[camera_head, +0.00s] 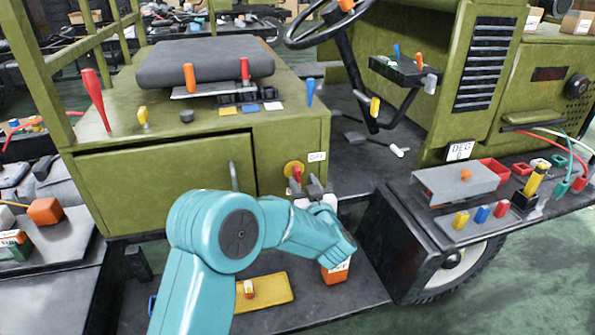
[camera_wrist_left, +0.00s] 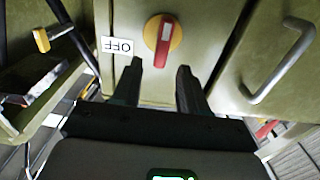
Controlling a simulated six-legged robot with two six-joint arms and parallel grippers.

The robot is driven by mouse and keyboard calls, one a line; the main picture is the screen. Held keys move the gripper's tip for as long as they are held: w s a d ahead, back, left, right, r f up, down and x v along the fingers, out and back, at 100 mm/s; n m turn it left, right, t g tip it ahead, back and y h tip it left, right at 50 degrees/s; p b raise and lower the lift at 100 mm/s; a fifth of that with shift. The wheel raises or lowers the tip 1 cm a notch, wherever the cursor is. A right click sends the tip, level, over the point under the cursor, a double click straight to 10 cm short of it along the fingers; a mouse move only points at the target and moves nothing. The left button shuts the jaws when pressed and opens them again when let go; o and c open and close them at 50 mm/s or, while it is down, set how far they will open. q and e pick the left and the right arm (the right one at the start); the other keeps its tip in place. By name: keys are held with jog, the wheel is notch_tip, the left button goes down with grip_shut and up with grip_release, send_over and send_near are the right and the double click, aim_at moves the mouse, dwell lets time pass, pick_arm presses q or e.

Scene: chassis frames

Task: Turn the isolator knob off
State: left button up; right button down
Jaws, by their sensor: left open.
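The isolator knob (camera_head: 295,172) is a red handle on a round yellow disc, on the front panel of the olive green seat box. It also shows in the left wrist view (camera_wrist_left: 164,42), its red bar nearly upright in the picture with a white stripe on one end. An OFF label (camera_head: 317,156) is beside it; in the left wrist view the label (camera_wrist_left: 118,46) is upside down, left of the knob. My left gripper (camera_head: 305,187) is open and empty, its fingers just short of the knob; in the left wrist view they (camera_wrist_left: 160,76) straddle the knob's near end. My right gripper is not seen.
A cabinet door with a handle (camera_head: 234,176) is left of the knob. Several tools and coloured parts lie on the seat box top (camera_head: 215,135). An orange block (camera_head: 335,271) and a yellow tray (camera_head: 265,293) are on the lower step. The steering wheel (camera_head: 325,20) is above.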

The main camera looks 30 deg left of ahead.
aim_at(299, 174)
pick_arm(q)
jog(key=x, duration=0.5)
jog(key=shift+w+a, duration=0.2)
jog(key=shift+a, duration=0.1)
grip_shut()
